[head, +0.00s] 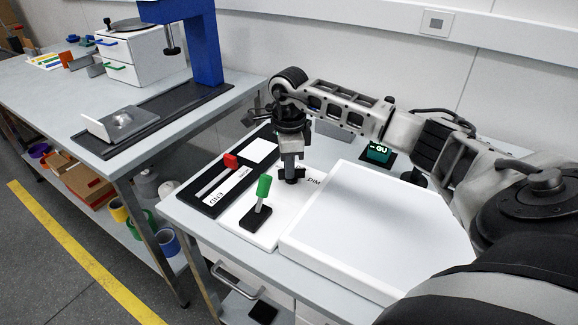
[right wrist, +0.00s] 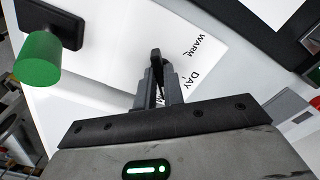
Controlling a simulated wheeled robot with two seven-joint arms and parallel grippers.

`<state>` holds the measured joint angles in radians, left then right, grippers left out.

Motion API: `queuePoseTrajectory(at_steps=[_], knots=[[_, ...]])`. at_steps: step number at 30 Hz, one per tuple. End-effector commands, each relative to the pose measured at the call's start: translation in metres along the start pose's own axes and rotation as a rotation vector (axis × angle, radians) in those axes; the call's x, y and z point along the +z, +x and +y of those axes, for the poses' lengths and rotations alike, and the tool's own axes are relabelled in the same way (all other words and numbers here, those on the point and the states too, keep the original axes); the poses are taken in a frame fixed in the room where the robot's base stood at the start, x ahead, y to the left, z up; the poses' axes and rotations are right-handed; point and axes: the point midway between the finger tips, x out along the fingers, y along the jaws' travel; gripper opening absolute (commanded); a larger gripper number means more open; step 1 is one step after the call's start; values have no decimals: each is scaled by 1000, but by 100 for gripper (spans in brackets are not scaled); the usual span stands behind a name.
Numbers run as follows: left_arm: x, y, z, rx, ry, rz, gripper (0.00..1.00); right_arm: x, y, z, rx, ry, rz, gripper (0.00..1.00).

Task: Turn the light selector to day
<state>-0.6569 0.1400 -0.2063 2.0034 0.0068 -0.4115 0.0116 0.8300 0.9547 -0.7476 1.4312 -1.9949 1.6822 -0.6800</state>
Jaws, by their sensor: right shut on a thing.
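The light selector (head: 292,180) is a small black knob on a white plate (head: 240,226), in the middle of the head view. The plate carries the labels DIM, WARM and DAY; WARM and DAY read in the right wrist view, right of the fingers. My right gripper (head: 291,168) reaches down from above and is shut on the selector. In the right wrist view, the dark selector (right wrist: 155,57) shows at the fingertips. The fingers hide much of it, and I cannot tell which label it points to. My left gripper is not in view.
A green-handled lever (head: 263,187) stands close in front of the selector. A large white panel (head: 375,225) lies to the right. A black strip with a red slider (head: 231,160) is at left. A green display (head: 379,151) stands behind. Another bench (head: 165,140) is further left.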

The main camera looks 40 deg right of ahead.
Motion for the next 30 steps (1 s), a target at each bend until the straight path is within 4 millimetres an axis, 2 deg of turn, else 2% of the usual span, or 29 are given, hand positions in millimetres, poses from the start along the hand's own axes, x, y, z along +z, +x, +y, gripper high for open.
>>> queuePoseTrajectory(at_steps=[18, 30], knots=[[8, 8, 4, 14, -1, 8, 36, -1, 0, 2, -3, -561, 0, 0], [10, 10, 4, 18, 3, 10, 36, -2, -1, 4, -2, -815, 0, 0]])
